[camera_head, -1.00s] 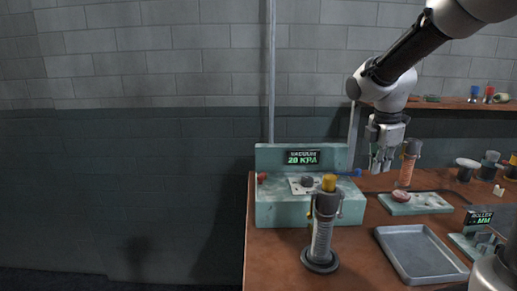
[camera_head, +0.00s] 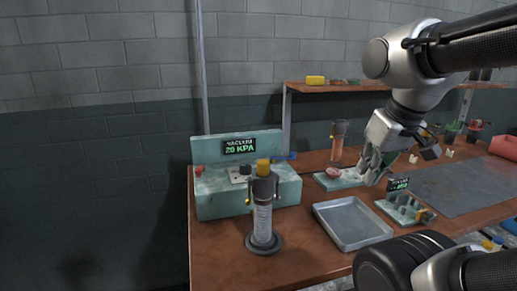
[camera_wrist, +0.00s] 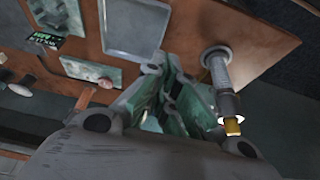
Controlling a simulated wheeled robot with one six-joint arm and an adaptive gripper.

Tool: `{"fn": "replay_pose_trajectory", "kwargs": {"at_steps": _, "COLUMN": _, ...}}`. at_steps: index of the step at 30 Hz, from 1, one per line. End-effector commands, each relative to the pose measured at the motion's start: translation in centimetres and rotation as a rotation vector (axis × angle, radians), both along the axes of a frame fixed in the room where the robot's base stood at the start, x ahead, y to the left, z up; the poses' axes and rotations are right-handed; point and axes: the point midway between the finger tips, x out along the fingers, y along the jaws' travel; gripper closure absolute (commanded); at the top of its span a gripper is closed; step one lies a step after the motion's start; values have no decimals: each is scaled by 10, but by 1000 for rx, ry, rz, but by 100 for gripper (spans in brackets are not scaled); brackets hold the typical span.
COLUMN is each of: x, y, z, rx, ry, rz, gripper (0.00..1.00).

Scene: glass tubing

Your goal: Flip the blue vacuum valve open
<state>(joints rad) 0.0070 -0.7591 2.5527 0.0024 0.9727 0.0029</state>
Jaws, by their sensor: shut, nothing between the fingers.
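The blue valve (camera_head: 281,156) is a small blue lever at the right end of the teal vacuum unit (camera_head: 215,205), whose green display reads 20 KPA. My gripper (camera_head: 370,178) is shut and empty, to the right of the unit and apart from the valve. I cannot make out the blue valve there.
The yellow-topped column (camera_head: 262,222) stands in front of the unit; it also shows in the wrist view (camera_wrist: 217,68). A metal tray (camera_head: 352,240), a teal plate (camera_head: 328,184) and a roller stand (camera_head: 412,212) lie to the right. A shelf (camera_head: 300,88) runs behind.

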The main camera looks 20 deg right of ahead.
Motion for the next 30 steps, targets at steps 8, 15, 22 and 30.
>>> {"fn": "replay_pose_trajectory", "kwargs": {"at_steps": 8, "x": 17, "y": -35, "z": -33, "rx": 96, "ry": 183, "rz": -247, "gripper": 100}}
{"fn": "replay_pose_trajectory", "kwargs": {"at_steps": 15, "x": 111, "y": -55, "z": -67, "rx": 631, "ry": 230, "rz": -1095, "gripper": 100}}
{"fn": "replay_pose_trajectory", "kwargs": {"at_steps": 22, "x": 209, "y": -65, "z": -55, "rx": 1201, "ry": 254, "rz": -1907, "gripper": 100}}
{"fn": "replay_pose_trajectory", "kwargs": {"at_steps": 30, "x": 231, "y": -64, "z": -41, "rx": 1450, "ry": 334, "rz": -2279, "gripper": 100}}
